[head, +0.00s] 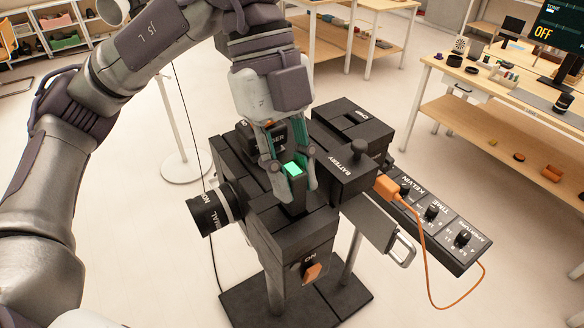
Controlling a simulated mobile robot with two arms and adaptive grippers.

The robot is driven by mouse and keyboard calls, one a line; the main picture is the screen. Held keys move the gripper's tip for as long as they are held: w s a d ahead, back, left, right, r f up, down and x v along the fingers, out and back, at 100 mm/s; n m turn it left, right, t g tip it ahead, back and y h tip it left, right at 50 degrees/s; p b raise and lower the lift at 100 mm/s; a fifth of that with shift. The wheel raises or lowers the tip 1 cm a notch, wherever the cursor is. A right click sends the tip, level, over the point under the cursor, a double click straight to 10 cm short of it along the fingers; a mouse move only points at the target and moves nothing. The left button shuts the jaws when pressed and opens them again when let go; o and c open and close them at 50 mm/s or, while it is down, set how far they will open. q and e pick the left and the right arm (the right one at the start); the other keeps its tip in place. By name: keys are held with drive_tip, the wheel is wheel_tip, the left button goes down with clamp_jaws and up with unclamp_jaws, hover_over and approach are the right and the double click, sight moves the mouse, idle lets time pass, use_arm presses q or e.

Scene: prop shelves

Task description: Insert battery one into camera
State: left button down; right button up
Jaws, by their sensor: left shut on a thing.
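The camera (300,232) is a big dark blocky body on a stand in the middle of the head view. A lens (212,212) marked "NORMAL" points out on its left. My left gripper (291,184) comes down from above and is shut on a dark block with a glowing green top, which looks like a battery (293,173). The block is upright at the camera's top. I cannot tell how deep it sits, since its lower end is hidden. A part marked "BATTERY" (345,165) stands just right of the fingers. My right gripper is out of view.
An orange plug (387,187) and cable join the camera to a dial panel (440,222) on the right. A metal handle (402,250) juts out below. A wooden table (500,84) with small props and a screen reading "OFF" (560,30) stands at upper right. Shelves (62,30) are at upper left.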

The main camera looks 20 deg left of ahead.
sight(296, 211)
use_arm(q)
drive_tip(key=shift+f+b, duration=1.45)
drive_tip(key=shift+f, duration=0.4)
idle(2.6)
drive_tip(key=shift+s+f, duration=0.1)
drive_tip(key=shift+f, duration=0.15)
idle(0.7)
drive_tip(key=c, duration=0.9)
unclamp_jaws()
drive_tip(key=shift+c, duration=0.2)
drive_tip(key=o, duration=0.8)
drive_tip(key=shift+r, duration=0.15)
drive_tip(key=shift+c, duration=0.2)
drive_tip(key=shift+a, duration=0.1)
drive_tip(key=shift+r, duration=0.25)
drive_tip(key=shift+r+p, duration=0.35)
